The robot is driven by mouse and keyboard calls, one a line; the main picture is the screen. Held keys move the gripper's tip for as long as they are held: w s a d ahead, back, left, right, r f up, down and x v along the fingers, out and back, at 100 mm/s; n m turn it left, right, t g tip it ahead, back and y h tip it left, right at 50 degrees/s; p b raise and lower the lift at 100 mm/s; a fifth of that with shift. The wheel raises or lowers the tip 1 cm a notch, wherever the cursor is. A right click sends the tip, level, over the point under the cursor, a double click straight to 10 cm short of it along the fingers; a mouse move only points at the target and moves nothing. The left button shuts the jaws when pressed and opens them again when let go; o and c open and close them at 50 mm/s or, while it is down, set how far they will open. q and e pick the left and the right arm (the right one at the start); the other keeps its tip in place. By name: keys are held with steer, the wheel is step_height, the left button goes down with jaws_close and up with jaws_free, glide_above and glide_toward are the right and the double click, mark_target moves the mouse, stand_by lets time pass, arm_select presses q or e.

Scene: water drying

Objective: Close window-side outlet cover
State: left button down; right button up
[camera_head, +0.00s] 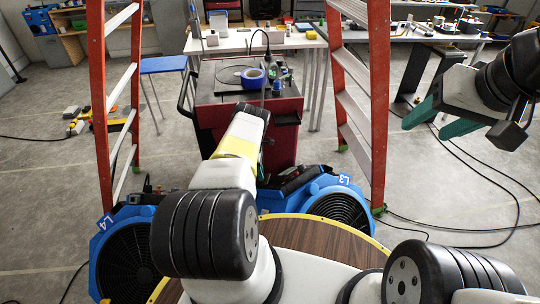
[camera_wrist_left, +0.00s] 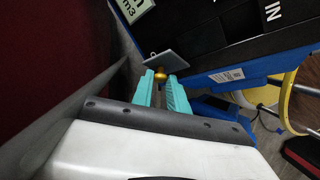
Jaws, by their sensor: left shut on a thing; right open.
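In the left wrist view, the two teal fingers of my left gripper (camera_wrist_left: 161,83) are closed around a small brass-coloured knob (camera_wrist_left: 161,76). A small grey square plate (camera_wrist_left: 168,61) stands tilted just beyond the knob, by a black panel (camera_wrist_left: 225,38) with white "IN" lettering. The plate may be the outlet cover; I cannot tell for sure. In the head view my left arm reaches forward, and its gripper is mostly hidden beside the blue machine marked L3 (camera_head: 338,196). My right gripper (camera_head: 424,128) is open and empty, raised at the right.
A blue machine marked L4 (camera_head: 128,255) stands at the lower left. A round wooden tabletop (camera_head: 325,240) is close in front. Black cables (camera_head: 470,170) lie on the floor at right.

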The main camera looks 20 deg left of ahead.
arm_select(q)
steer(key=shift+w+d, duration=0.15)
steer(key=shift+w, duration=0.05)
stand_by(0.3)
steer(key=c, duration=1.3)
jaws_free()
steer(key=shift+r, duration=0.1)
steer(key=shift+r, duration=0.25)
steer(key=r, duration=0.3)
steer(key=shift+s+d, duration=0.1)
steer(key=shift+s, duration=0.15)
steer(key=s+d, duration=0.2)
steer(key=s, duration=0.2)
steer(key=s+d+r, duration=0.1)
steer(key=s+d, duration=0.1)
steer(key=s, duration=0.3)
steer(key=s+d, duration=0.2)
steer(key=s, duration=0.3)
steer(key=shift+s+d+r, duration=0.1)
steer(key=shift+s+r, duration=0.05)
